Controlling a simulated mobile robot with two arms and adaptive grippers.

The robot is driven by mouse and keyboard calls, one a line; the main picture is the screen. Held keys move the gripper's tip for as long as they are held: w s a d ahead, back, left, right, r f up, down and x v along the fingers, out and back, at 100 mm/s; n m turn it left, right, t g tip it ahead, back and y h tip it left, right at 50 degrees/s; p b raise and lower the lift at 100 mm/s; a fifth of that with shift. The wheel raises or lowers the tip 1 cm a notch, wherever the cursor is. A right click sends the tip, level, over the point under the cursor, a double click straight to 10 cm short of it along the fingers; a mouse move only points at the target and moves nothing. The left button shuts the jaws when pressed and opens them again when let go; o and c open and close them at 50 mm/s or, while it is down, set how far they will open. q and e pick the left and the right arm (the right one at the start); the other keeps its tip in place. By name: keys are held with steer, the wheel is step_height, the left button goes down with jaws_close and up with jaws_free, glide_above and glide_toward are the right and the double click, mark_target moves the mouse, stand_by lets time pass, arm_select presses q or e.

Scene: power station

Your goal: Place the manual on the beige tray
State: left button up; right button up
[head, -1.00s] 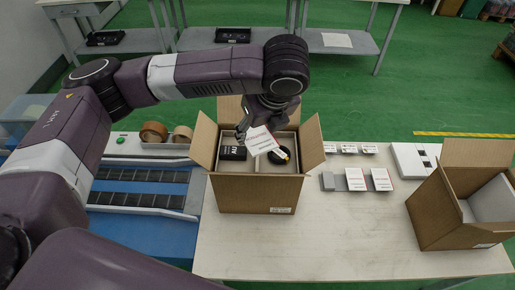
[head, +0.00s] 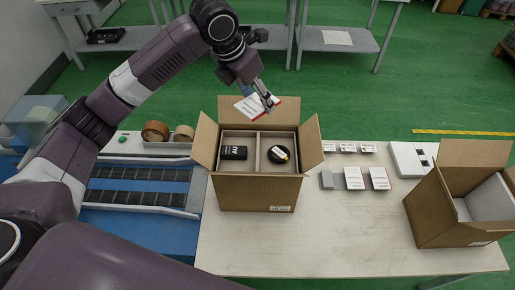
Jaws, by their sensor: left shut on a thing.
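My left gripper (head: 266,98) is shut on a manual (head: 250,107), a white sheet-like booklet with a red edge. It holds the manual tilted in the air, above the back of the open cardboard box (head: 240,194). Inside the box, a beige divider (head: 257,141) makes two compartments; I cannot tell whether this is the beige tray. The left compartment holds a black box (head: 233,153) with white lettering. The right one holds a round black object (head: 276,155) with a pale label. My right gripper is not in view.
Two white booklets (head: 353,177) and several small labelled items (head: 347,147) lie on the table right of the box. Another open carton (head: 445,215) stands at the right. A blue conveyor (head: 130,205) and tape rolls (head: 155,131) are at the left. The front of the table is clear.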

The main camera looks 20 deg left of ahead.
mark_target(257, 151)
arm_select(q)
step_height(257, 151, down, 20)
steer(key=p, duration=0.2)
steer(key=shift+r+p, duration=0.15)
steer(key=shift+p, duration=0.2)
steer(key=o, duration=1.1)
steer(key=shift+r, duration=0.1)
steer(key=b+v, duration=0.1)
steer(key=v, duration=1.1)
